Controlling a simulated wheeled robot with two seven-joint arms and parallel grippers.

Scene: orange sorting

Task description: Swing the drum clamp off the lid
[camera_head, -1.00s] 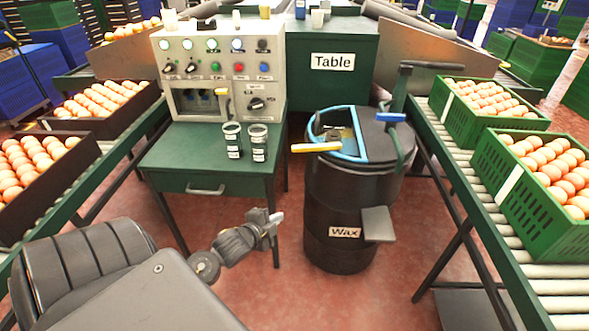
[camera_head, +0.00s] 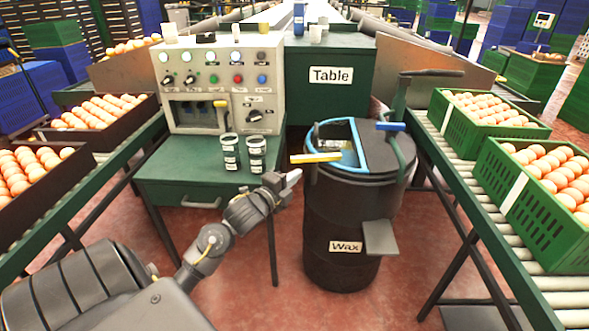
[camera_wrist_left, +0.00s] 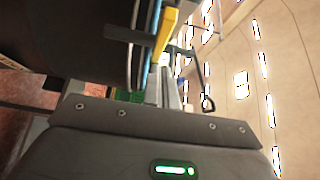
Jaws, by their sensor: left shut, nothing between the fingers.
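The black drum (camera_head: 325,235), labelled Wax, stands on the floor right of the green side table. Its dark lid (camera_head: 375,160) has a blue-rimmed opening (camera_head: 362,160) with a yellow handle (camera_head: 316,158) jutting left. A dark clamp arm with a blue handle (camera_head: 391,126) sits at the lid's right side. My left gripper (camera_head: 292,176) is shut and empty, just left of the drum and slightly below the yellow handle, apart from it. The left wrist view also shows the yellow handle (camera_wrist_left: 166,32) ahead and the drum's dark side (camera_wrist_left: 75,45). My right gripper is out of view.
The side table (camera_head: 190,168) holds two labelled cups (camera_head: 230,152) and a control panel (camera_head: 220,85). A grey plate (camera_head: 380,238) sticks out from the drum's lower front.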

